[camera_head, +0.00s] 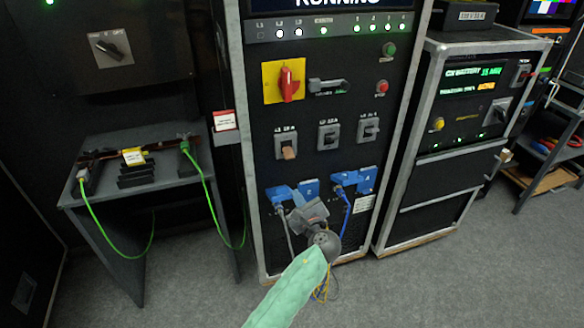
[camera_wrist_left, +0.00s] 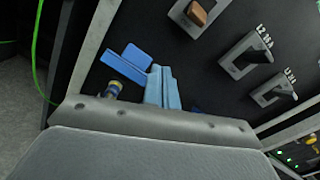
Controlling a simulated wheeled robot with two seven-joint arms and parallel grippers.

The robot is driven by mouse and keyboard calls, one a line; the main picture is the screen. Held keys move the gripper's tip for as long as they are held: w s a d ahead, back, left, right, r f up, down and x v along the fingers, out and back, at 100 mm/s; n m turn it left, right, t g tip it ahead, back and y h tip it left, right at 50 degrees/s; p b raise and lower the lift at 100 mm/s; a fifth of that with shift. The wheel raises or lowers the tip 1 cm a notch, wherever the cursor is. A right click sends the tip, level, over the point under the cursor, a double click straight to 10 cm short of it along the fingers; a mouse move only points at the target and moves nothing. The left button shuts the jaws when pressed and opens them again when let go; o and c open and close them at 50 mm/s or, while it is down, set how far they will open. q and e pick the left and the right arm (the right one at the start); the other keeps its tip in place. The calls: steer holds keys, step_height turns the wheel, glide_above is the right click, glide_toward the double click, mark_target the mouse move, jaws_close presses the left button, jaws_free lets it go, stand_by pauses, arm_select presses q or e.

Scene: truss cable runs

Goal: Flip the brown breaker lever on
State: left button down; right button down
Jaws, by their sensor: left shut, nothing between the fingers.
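The brown breaker lever (camera_head: 289,153) is on the leftmost of three grey breakers in the middle of the black cabinet front. It points down from its grey plate (camera_head: 286,138). It also shows at the top of the left wrist view (camera_wrist_left: 197,13). My left gripper (camera_head: 306,212) is shut and empty. It is below the breaker row, in front of the blue sockets, apart from the lever. Its grey body fills the bottom of the left wrist view. My right gripper is in neither view.
Two black-lever breakers (camera_head: 329,136) (camera_head: 369,128) sit right of the brown one. Above are a red rotary switch (camera_head: 288,84) on yellow and a black handle (camera_head: 328,86). Blue sockets (camera_head: 357,180) with cables are below. A grey table (camera_head: 190,174) stands left, another cabinet (camera_head: 437,145) right.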

mark_target(288, 154)
arm_select(q)
steer(key=shift+w+d+r+m+t+h, duration=0.1)
steer(key=shift+d+r+m+h, duration=0.05)
steer(key=shift+m, duration=0.8)
steer(key=shift+s+d+r+m+t+h, duration=0.1)
steer(key=shift+d+r+m, duration=0.1)
steer(key=shift+m, duration=0.7)
steer(key=shift+w+d+r+m+t+h, duration=0.1)
steer(key=shift+r+m+h, duration=0.05)
steer(key=shift+m, duration=0.8)
